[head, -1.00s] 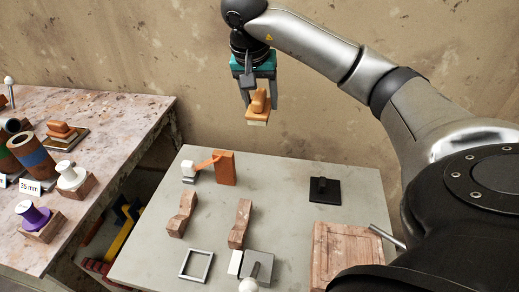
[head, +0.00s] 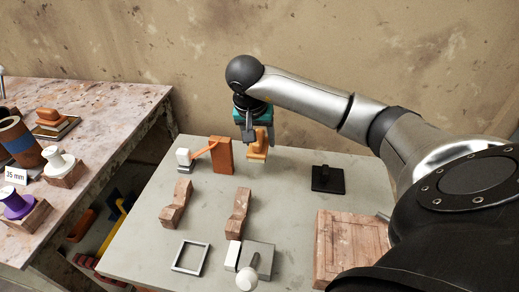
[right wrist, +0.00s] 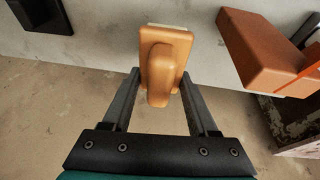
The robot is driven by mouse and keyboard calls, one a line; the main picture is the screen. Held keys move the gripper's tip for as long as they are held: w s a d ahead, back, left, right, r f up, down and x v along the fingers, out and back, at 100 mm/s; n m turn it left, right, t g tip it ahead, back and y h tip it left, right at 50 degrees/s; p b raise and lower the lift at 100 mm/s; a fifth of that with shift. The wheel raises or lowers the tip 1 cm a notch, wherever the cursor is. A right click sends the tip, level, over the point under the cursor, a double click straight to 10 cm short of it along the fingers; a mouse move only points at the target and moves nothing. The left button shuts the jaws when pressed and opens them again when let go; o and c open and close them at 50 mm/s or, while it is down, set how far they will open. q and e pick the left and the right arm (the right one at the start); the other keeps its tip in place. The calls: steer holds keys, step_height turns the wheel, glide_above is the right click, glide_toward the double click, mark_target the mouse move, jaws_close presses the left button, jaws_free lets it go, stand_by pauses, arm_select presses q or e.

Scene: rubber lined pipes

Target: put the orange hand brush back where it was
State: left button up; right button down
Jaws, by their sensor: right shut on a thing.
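The orange hand brush (head: 258,147) is in my right gripper (head: 256,138), near the back edge of the grey table, just right of the upright orange block. The right wrist view also shows the brush (right wrist: 166,62) with its handle between the two fingers of the gripper (right wrist: 160,88). The brush's pale underside points down. I cannot tell whether it touches the table top. My left gripper is not in view.
On the grey table (head: 285,215) stand an orange block (head: 221,155), a white piece (head: 184,160), two brown notched blocks (head: 177,205), a square frame (head: 191,257), a black pad (head: 327,180) and a wooden board (head: 350,245). Pipes and spools crowd the left table (head: 100,120).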

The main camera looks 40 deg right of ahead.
mark_target(259, 149)
steer(key=shift+f+b, duration=0.45)
steer(key=shift+f, duration=1.05)
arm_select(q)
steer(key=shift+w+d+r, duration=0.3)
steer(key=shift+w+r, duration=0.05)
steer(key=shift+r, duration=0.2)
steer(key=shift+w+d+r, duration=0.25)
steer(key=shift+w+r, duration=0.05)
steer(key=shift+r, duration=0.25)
arm_select(e)
steer(key=shift+f, duration=0.4)
steer(key=shift+f, duration=0.1)
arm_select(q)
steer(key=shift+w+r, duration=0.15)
arm_select(e)
steer(key=shift+c, duration=0.8)
jaws_free()
steer(key=p+v, duration=0.3)
steer(key=v, duration=0.7)
steer(key=shift+w, duration=0.1)
arm_select(q)
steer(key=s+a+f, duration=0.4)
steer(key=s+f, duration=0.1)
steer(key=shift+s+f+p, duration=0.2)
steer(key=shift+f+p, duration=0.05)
steer(key=shift+p, duration=0.1)
arm_select(e)
steer(key=shift+v, duration=1.1)
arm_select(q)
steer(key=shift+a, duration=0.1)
